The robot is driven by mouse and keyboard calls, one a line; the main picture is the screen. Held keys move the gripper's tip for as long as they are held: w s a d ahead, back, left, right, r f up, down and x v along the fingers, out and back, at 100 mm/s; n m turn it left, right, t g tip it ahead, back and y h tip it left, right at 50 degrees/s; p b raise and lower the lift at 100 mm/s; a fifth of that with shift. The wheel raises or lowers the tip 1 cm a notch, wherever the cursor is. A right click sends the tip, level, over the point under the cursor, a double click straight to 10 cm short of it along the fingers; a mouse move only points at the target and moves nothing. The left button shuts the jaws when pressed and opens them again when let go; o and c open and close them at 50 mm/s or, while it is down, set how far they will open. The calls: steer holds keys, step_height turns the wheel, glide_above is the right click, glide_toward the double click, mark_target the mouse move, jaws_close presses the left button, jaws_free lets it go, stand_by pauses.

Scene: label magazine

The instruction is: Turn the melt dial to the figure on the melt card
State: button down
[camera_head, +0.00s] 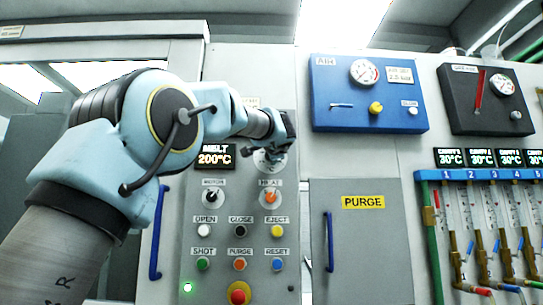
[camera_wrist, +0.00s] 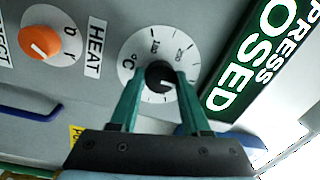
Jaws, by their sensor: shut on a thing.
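The melt dial (camera_wrist: 136,58) is a round white scale with a black knob (camera_wrist: 160,75) in the wrist view. My gripper (camera_wrist: 160,82) has its two green fingers on either side of the knob, shut on it. In the head view my gripper (camera_head: 274,150) covers most of the dial (camera_head: 269,168). The melt display (camera_head: 214,156) reads 200°C. A pale card (camera_head: 247,102) above the dial is partly behind my arm, and its writing is not readable. The knob's pointer is not clear.
The orange heat switch (camera_head: 270,196) sits just below the dial, with the motor switch (camera_head: 212,196) to its left. Rows of push buttons and a red emergency button (camera_head: 239,293) are lower. A purge door (camera_head: 360,245) is to the right, under a blue air panel (camera_head: 340,115).

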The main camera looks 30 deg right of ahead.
stand_by(0.3)
steer(key=shift+c, duration=1.9)
jaws_free()
steer(key=shift+s, duration=0.1)
steer(key=b+v, duration=0.4)
steer(key=v, duration=0.6)
steer(key=shift+s, duration=0.3)
steer(key=shift+a+f, duration=0.1)
